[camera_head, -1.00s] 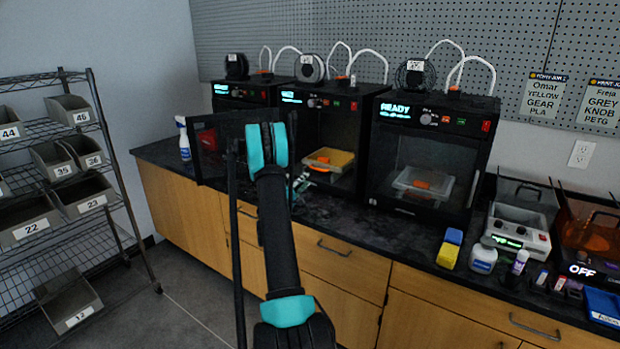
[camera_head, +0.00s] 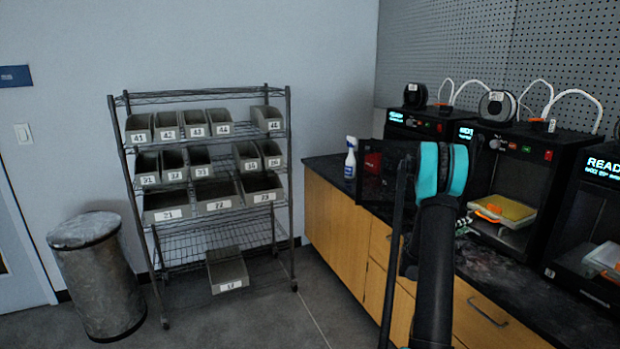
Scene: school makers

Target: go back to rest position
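My arm, black with teal bands, rises from the bottom right of the head view and reaches toward the counter (camera_head: 335,172). The end of the arm is turned away and lies behind its own links, so the fingers of my gripper cannot be made out. A dark flat panel shows just left of the upper teal band; I cannot tell whether it is a printer door or something else.
3D printers (camera_head: 520,165) stand on the counter at right, the middle one open with a yellow plate (camera_head: 503,209) inside. A spray bottle (camera_head: 350,160) stands near the counter's left end. A wire shelf (camera_head: 205,97) with numbered bins and a grey trash can (camera_head: 97,280) stand left. Floor between is clear.

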